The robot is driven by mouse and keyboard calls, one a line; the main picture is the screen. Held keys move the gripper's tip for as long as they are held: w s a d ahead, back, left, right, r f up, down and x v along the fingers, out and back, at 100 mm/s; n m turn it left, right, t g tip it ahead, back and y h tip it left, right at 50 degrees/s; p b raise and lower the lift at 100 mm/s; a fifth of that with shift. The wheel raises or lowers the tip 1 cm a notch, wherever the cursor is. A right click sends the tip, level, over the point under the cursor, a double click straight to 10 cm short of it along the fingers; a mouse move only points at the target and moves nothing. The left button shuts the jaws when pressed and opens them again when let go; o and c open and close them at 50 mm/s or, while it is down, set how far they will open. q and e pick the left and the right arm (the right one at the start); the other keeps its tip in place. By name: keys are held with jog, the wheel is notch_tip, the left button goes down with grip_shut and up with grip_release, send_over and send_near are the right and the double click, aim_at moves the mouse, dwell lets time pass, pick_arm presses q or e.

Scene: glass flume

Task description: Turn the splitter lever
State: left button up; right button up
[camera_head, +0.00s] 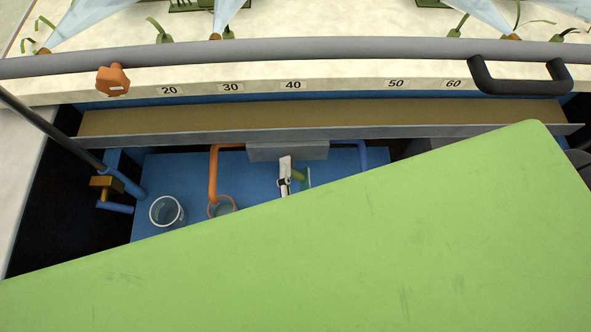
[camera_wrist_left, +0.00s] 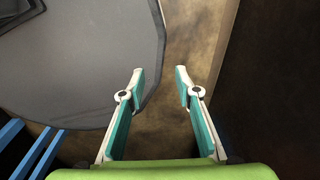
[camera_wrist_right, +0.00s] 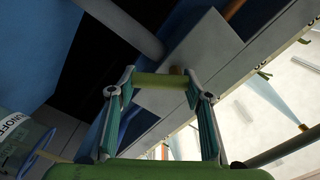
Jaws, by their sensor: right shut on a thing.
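The splitter is a grey box (camera_head: 288,151) under the flume's front ledge, with an orange pipe (camera_head: 213,172) on its left and a blue pipe (camera_head: 363,156) on its right. My right gripper (camera_head: 291,184) is just below the box, partly hidden by my green arm cover. In the right wrist view the grey box (camera_wrist_right: 203,58) is beyond the fingers. The yellow-green lever (camera_wrist_right: 160,81) lies across between the fingertips, and my right gripper is shut on it. My left gripper (camera_wrist_left: 160,72) is open and empty, seen only in its own wrist view.
A clear cup (camera_head: 166,211) stands on the blue floor at left, and an orange-rimmed cup (camera_head: 222,207) is under the orange pipe. A brass valve (camera_head: 106,185) is farther left.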

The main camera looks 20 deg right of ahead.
jog(key=shift+w, duration=0.1)
jog(key=shift+a+m+b, duration=0.1)
jog(key=shift+m+b, duration=0.2)
jog(key=shift+m, duration=0.2)
jog(key=m, duration=0.1)
jog(key=m+b, duration=0.1)
jog(key=shift+w+a+f+m, duration=0.1)
jog(key=shift+a+f+m, duration=0.1)
jog(key=shift+f+m, duration=0.1)
pick_arm(q)
jog(key=shift+w+f+b, duration=0.3)
jog(key=shift+f+b, duration=0.1)
jog(key=shift+f, duration=0.4)
jog(key=shift+w+f+b, duration=0.3)
jog(key=shift+f+b, duration=0.1)
jog(key=shift+f, duration=0.35)
pick_arm(e)
jog(key=shift+w+a+r+m, duration=0.1)
jog(key=shift+a+m, duration=0.05)
jog(key=shift+m, duration=0.6)
jog(key=shift+a+m, duration=0.1)
jog(key=shift+m, duration=0.65)
jog(key=shift+r, duration=0.1)
jog(key=o, duration=1.1)
jog(key=shift+c, duration=0.2)
pick_arm(q)
jog(key=shift+d, duration=0.1)
pick_arm(e)
jog(key=shift+o, duration=0.3)
jog(key=shift+w, duration=0.15)
